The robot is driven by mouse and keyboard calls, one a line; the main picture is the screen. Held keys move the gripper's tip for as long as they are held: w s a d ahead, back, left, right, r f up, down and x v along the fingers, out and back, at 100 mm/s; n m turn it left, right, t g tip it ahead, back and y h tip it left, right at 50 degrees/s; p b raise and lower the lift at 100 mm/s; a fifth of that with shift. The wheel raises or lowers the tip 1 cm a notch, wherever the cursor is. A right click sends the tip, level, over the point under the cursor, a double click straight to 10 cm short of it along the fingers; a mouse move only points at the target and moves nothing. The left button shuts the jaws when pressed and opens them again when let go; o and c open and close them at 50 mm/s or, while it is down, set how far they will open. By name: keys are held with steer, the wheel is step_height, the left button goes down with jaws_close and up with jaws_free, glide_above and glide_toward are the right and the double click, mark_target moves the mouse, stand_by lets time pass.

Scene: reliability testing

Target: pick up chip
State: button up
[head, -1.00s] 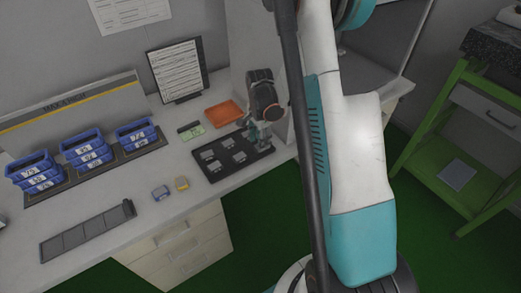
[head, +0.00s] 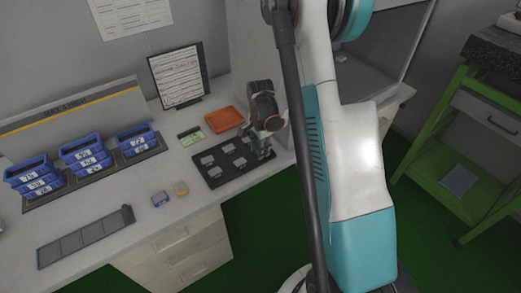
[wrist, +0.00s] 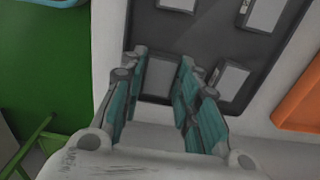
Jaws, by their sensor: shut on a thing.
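A black tray (head: 228,177) on the white bench holds several flat grey chips (head: 207,160) in rows. My gripper (head: 264,152) is down at the tray's right end in the head view. In the wrist view my gripper (wrist: 166,72) has its teal fingers on either side of one grey chip (wrist: 158,76), near the edge of the tray (wrist: 215,35). The gripper is shut on this chip, low over the tray. I cannot tell whether the chip is clear of the tray. In the head view the gripper mostly hides this chip.
An orange tray (head: 225,119) lies behind the black tray. A small green-labelled device (head: 191,137) is beside it. Blue bins (head: 85,155) stand at the left. A blue piece (head: 160,199) and a yellow piece (head: 181,189) lie near the front edge. A document stand (head: 177,77) is behind.

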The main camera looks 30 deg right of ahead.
step_height(320, 180, up, 20)
steer(key=p, duration=0.6)
steer(key=s+a+f+n, duration=0.1)
steer(key=a+f+n, duration=0.2)
steer(key=a+n, duration=0.5)
steer(key=s+a+f+n, duration=0.2)
steer(key=a+f+n, duration=0.2)
steer(key=a+n, duration=0.4)
steer(key=shift+a+n, duration=0.25)
steer(key=shift+n, duration=0.65)
steer(key=shift+s, duration=0.15)
